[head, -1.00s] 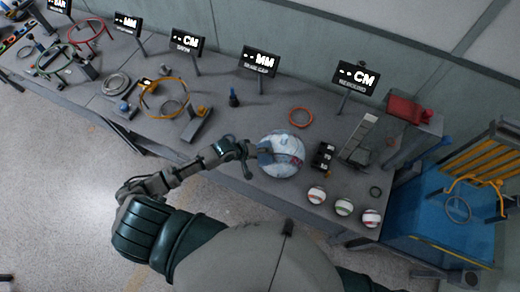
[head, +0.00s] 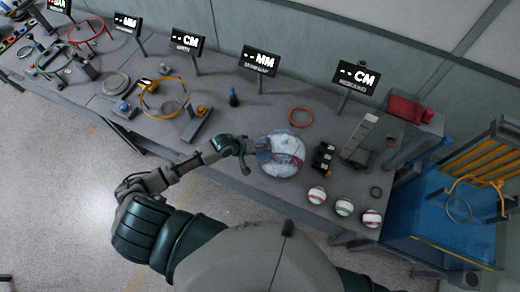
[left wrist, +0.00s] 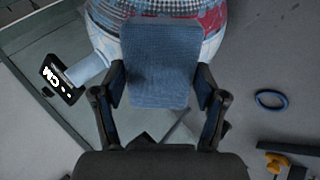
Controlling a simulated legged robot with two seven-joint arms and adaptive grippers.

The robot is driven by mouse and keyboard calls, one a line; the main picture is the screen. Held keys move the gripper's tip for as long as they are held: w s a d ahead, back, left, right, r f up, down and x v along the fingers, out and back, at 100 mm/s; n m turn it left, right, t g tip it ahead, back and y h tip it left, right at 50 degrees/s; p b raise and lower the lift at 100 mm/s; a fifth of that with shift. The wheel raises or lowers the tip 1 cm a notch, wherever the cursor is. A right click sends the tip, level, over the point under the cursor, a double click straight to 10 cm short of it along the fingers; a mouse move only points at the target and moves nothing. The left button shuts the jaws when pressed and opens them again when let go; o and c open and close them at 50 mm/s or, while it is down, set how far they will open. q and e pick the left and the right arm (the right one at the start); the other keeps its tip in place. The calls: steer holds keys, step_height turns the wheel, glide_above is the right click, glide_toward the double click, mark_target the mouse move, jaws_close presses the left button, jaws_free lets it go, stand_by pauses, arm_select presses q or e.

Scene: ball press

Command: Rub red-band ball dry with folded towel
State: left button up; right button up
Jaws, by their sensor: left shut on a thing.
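A large pale ball (head: 286,150) with blue and red patterning rests on the workbench. In the left wrist view, the ball (left wrist: 103,40) fills the top, with a red patch at its upper right. My left gripper (head: 250,151) is at the ball's left side. In the left wrist view, my left gripper (left wrist: 160,88) is shut on the folded blue towel (left wrist: 160,55), one finger at each side edge. The towel lies in front of the ball and covers its middle; whether they touch is hard to tell. My right gripper is not in view.
A black block (head: 323,158) and an orange ring (head: 301,117) are near the large ball. A blue bin (head: 430,225) stands at the right.

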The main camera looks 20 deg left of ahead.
arm_select(q)
steer(key=shift+s+d, duration=0.9)
steer(key=shift+d, duration=0.05)
steer(key=shift+w+a, duration=1.05)
steer(key=shift+s+d, duration=1.05)
steer(key=shift+d, duration=0.05)
steer(key=shift+w+a, duration=1.05)
steer(key=shift+a, duration=0.05)
steer(key=shift+s+d, duration=1.05)
steer(key=shift+d, duration=0.05)
steer(key=shift+a, duration=0.1)
steer(key=shift+w+a, duration=1)
steer(key=shift+w, duration=0.05)
steer(key=shift+a+r, duration=0.1)
